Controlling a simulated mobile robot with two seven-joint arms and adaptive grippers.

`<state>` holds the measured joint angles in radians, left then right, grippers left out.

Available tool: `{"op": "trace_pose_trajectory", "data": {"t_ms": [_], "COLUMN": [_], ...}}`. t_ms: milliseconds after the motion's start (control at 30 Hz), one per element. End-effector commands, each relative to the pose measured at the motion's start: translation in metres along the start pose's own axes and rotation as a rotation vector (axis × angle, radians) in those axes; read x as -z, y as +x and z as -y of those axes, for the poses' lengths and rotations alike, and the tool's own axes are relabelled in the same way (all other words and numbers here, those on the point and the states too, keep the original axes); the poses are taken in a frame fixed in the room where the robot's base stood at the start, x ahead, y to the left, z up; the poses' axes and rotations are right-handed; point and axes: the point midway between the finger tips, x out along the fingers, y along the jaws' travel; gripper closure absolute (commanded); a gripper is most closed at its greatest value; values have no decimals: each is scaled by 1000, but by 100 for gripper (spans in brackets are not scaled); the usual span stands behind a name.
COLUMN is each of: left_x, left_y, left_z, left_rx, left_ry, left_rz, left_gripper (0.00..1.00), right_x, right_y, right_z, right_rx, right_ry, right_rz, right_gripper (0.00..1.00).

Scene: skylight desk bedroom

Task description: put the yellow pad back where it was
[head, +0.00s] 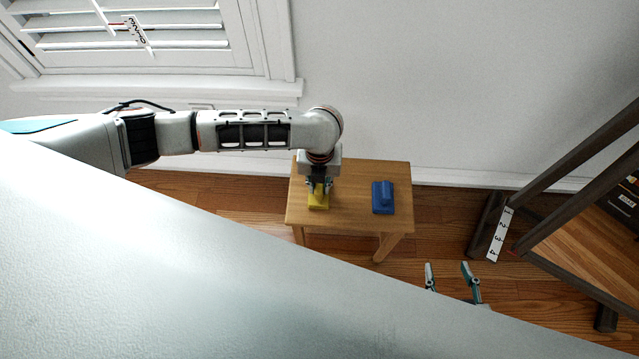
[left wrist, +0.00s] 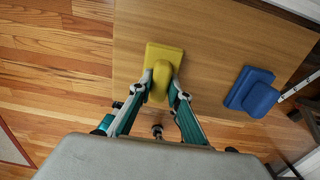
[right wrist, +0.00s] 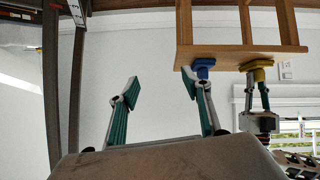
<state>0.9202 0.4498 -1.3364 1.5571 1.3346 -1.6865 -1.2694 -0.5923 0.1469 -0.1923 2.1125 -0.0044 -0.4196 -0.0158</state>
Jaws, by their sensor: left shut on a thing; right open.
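The yellow pad (head: 318,202) is a flat block with a raised grip. It is at the left part of the small wooden table (head: 350,222). My left gripper (head: 319,186) comes down from above and is shut on the pad's grip; the left wrist view shows both fingers on either side of the yellow pad (left wrist: 163,55). In the right wrist view, which is upside down, the yellow pad (right wrist: 262,64) appears at the tabletop; a small gap cannot be ruled out. My right gripper (head: 448,270) is open and empty, in front of the table to the right.
A blue pad (head: 383,198) of similar shape sits on the table's right part, apart from the yellow one. The table middle is bare. A white wall and shuttered window (head: 150,45) are behind. A dark wooden frame (head: 560,175) stands at the right.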

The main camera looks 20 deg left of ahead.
Motion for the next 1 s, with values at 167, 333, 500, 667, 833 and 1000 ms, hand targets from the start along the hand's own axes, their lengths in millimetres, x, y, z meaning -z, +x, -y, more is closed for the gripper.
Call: {"op": "trace_pose_trajectory", "data": {"t_ms": [167, 333, 500, 667, 833, 1000], "left_x": [0, 0, 0, -1, -4, -3], "left_y": [3, 3, 3, -10, -44, -80], "left_z": [0, 0, 0, 0, 1, 0], "left_rx": [-1, -1, -1, 1, 3, 2], "left_ry": [0, 0, 0, 2, 1, 0], "left_rz": [0, 0, 0, 4, 10, 9], "left_gripper": [70, 66, 66, 66, 66, 66], "right_x": [-3, -6, -9, -5, 6, 9], "right_y": [1, 0, -2, -5, -8, -11], "right_z": [0, 1, 3, 2, -2, -1], "right_rx": [2, 5, 7, 6, -4, -4], "right_ry": [-4, -4, -3, -3, 2, 19], "right_rz": [4, 9, 16, 12, 4, 6], "right_gripper": [52, 52, 52, 52, 52, 52]}}
